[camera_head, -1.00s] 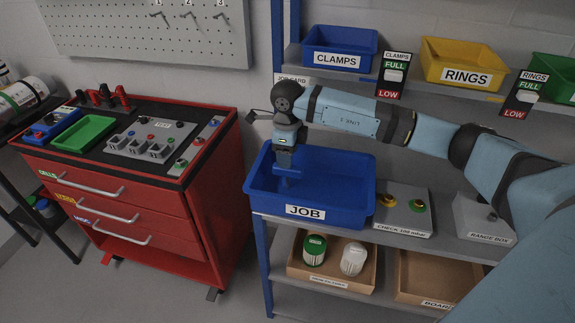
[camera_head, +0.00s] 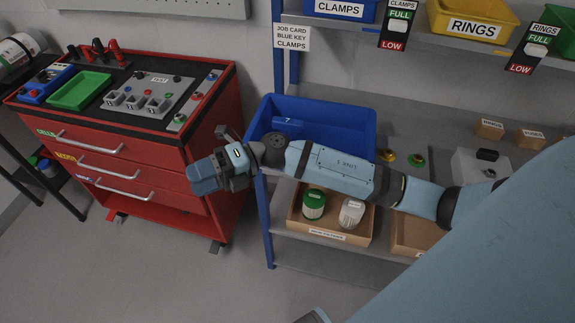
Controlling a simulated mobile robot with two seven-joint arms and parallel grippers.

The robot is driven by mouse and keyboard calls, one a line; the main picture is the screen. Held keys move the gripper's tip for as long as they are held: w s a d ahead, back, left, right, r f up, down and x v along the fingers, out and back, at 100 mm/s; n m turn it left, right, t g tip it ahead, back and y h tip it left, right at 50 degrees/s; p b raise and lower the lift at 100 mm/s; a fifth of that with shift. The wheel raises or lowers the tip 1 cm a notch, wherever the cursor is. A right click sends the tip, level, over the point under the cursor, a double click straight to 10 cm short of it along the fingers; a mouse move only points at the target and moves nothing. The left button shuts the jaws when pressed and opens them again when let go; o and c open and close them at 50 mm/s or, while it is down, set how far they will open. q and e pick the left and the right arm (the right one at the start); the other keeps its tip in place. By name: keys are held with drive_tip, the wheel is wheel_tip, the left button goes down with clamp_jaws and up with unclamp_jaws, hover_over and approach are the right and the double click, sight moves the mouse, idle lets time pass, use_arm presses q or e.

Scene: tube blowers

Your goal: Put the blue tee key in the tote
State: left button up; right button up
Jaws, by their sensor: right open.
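The blue tote (camera_head: 352,126) stands on the grey shelf; my right arm crosses in front of it and hides its front and its label. A small pale mark (camera_head: 288,120) shows inside it near the back left; it may belong to a blue key, but blue on blue I cannot tell. I make out the blue tee key nowhere else for sure. My right gripper (camera_head: 204,177) is outside the tote, to its front left, before the red cabinet. It is open, and I make out nothing held in it. My left gripper is not in view.
The red cabinet (camera_head: 150,190) stands left, with a green tray (camera_head: 80,91) and fixtures on top. A job card (camera_head: 292,38) reads blue key, clamps. Clamps (camera_head: 340,9) and rings (camera_head: 473,22) bins sit above. A cardboard box (camera_head: 331,236) with jars is below. The floor at front left is clear.

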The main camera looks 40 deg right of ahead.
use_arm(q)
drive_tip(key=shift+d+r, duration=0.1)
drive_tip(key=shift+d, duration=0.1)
use_arm(e)
drive_tip(key=s+d+f+m+t+h, duration=0.4)
drive_tip(key=s+f+m+h, duration=0.3)
drive_tip(key=f+m, duration=0.4)
drive_tip(key=s+d+f+m+t+h, duration=0.5)
drive_tip(key=s+f+m+h, duration=0.3)
drive_tip(key=m, duration=1.6)
wheel_tip(320, 180, down, 4)
drive_tip(key=shift+s+d+r, duration=0.2)
drive_tip(key=shift+d+r, duration=0.05)
drive_tip(key=shift+d, duration=0.1)
drive_tip(key=shift+r, duration=0.1)
use_arm(q)
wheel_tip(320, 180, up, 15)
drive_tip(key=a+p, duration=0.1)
drive_tip(key=p, duration=1.7)
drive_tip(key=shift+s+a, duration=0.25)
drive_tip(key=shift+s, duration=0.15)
use_arm(e)
wheel_tip(320, 180, up, 15)
drive_tip(key=d, duration=0.1)
drive_tip(key=shift+s, duration=0.4)
